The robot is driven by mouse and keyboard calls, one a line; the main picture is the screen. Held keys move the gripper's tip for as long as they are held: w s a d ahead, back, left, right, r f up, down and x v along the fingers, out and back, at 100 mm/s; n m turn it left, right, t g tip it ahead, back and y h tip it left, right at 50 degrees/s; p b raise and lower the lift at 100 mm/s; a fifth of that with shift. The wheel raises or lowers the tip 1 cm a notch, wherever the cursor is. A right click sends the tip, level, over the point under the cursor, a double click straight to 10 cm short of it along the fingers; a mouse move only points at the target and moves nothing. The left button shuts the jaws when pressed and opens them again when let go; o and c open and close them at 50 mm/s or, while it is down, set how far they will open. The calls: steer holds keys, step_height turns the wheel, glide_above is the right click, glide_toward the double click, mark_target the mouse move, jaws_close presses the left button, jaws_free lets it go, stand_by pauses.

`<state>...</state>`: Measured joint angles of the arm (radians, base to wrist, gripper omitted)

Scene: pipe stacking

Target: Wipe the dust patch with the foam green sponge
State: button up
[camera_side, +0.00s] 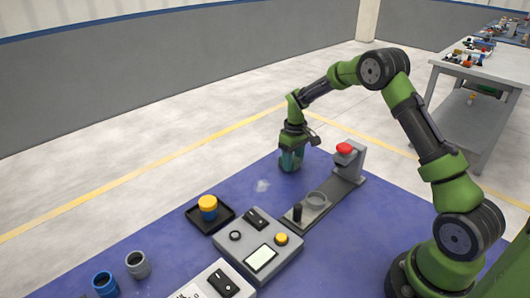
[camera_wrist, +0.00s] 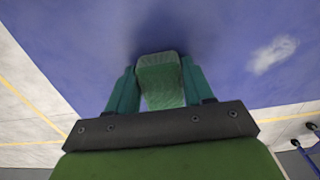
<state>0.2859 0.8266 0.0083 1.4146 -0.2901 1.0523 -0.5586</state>
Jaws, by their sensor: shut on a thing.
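The green foam sponge (camera_wrist: 161,82) is between the two teal fingers of my gripper (camera_wrist: 160,88) in the wrist view. My gripper (camera_side: 291,160) is shut on it, low over the blue mat in the side view, where the fingers largely hide the sponge. I cannot tell whether the sponge touches the mat. The dust patch (camera_side: 263,185) is a small pale smudge on the mat, to the left of and nearer than my gripper in the side view. In the wrist view the dust patch (camera_wrist: 274,54) lies to the right of the sponge, apart from it.
A grey fixture with a red button (camera_side: 344,149) stands just right of my gripper. A black tray (camera_side: 196,222) with a yellow and blue piece, a grey control box (camera_side: 262,254), and blue (camera_side: 105,284) and grey (camera_side: 138,264) pipes stand nearer. Mat around the dust is clear.

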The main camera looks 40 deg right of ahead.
steer(key=shift+d, duration=0.9)
steer(key=shift+r, duration=4.05)
